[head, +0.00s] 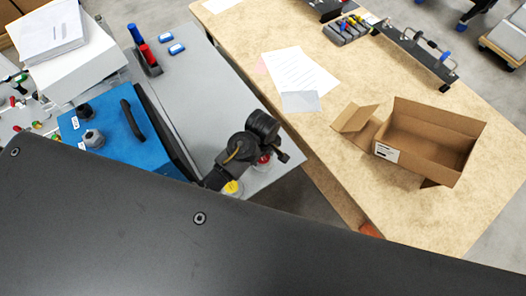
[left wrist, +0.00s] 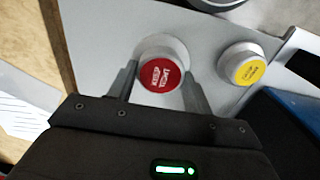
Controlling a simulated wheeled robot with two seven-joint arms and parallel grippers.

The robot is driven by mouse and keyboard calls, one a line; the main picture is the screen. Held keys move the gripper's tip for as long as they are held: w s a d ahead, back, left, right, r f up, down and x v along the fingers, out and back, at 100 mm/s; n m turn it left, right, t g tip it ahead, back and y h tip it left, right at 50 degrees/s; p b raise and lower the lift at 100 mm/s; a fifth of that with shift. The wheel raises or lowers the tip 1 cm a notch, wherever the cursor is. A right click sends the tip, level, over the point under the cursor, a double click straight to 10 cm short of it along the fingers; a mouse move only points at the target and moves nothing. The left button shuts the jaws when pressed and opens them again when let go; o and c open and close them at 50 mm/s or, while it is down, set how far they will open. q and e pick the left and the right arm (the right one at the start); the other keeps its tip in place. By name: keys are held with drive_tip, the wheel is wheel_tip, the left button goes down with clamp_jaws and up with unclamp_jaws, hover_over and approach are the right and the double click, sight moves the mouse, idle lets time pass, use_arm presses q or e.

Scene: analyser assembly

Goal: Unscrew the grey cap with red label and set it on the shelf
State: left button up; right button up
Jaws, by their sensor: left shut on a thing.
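The grey cap with a red label (left wrist: 161,76) sits on a light grey surface in the left wrist view, its label facing the camera. My left gripper (left wrist: 162,88) has one finger on each side of this cap and is shut on it. In the head view the red label (head: 264,159) shows only partly beneath my dark left gripper (head: 272,153). A similar cap with a yellow label (left wrist: 243,66) stands beside it, and it also shows in the head view (head: 232,187). My right gripper is not in view. I cannot tell which surface is the shelf.
A blue panel (head: 108,135) with dark knobs and a black handle lies left of the caps. Blue and red upright parts (head: 147,54) stand on the grey top (head: 200,85). A wooden table (head: 330,115) with an open cardboard box (head: 425,140) is to the right.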

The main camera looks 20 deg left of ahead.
use_arm(q)
drive_tip(key=shift+f, duration=1.15)
drive_tip(key=shift+w+f, duration=0.1)
drive_tip(key=shift+f, duration=0.65)
drive_tip(key=o, duration=1.1)
drive_tip(key=shift+a, duration=0.1)
drive_tip(key=shift+r+p, duration=0.35)
drive_tip(key=shift+r, duration=3.15)
